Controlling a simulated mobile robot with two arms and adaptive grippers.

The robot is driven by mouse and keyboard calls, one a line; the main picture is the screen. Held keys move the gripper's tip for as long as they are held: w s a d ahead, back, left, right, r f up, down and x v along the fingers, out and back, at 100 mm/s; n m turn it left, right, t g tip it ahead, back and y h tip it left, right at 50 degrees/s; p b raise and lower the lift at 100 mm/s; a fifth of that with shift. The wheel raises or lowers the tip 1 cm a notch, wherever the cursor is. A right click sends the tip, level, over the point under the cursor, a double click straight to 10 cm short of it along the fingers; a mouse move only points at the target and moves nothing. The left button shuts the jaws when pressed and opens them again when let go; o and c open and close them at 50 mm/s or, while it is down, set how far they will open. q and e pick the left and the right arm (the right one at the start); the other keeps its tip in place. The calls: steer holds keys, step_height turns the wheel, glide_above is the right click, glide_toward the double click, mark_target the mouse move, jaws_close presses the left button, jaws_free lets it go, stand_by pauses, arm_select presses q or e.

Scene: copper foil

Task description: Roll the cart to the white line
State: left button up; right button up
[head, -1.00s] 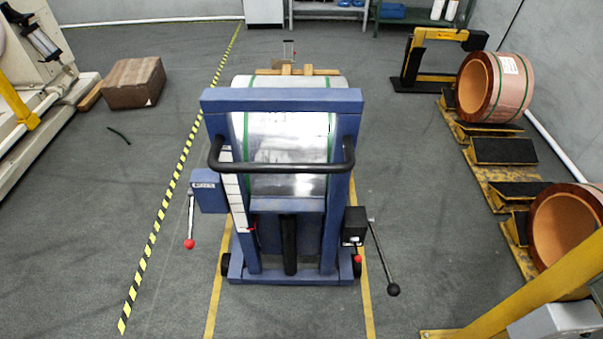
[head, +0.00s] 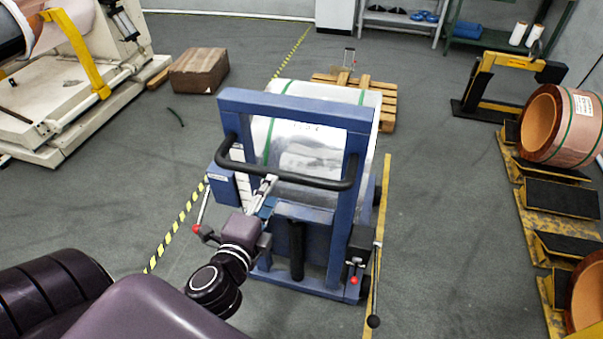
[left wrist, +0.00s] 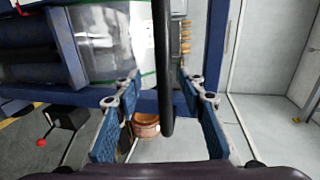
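The cart (head: 290,103) is a blue upright frame with a black push bar (head: 285,176), side levers and small wheels. It carries a shiny silver roll (head: 310,150) with green straps. My left gripper (head: 266,188) is at the left part of the bar. In the left wrist view its two blue-padded fingers (left wrist: 160,88) are open, with the black bar (left wrist: 163,65) passing between them; a gap shows on each side, so they are not closed on it. A thin white line (head: 230,16) runs across the floor at the back. My right gripper is not in view.
A wooden pallet (head: 388,108) is just beyond the cart. A yellow floor line (head: 383,215) runs along its right side, a yellow-black striped line (head: 178,222) along its left. A brown box (head: 199,71) lies back left; copper rolls (head: 562,125) stand at right.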

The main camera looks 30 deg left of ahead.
mark_target(278, 174)
arm_select(q)
steer(key=x, duration=0.2)
steer(key=p+x, duration=0.1)
steer(key=x, duration=0.1)
steer(key=p+x, duration=0.1)
steer(key=x, duration=0.1)
steer(key=shift+w+a+r, duration=0.15)
steer(key=shift+w+r, duration=0.1)
steer(key=shift+w, duration=0.2)
steer(key=shift+w+a+f, duration=0.15)
steer(key=shift+w+f, duration=0.05)
steer(key=shift+w, duration=0.2)
jaws_close()
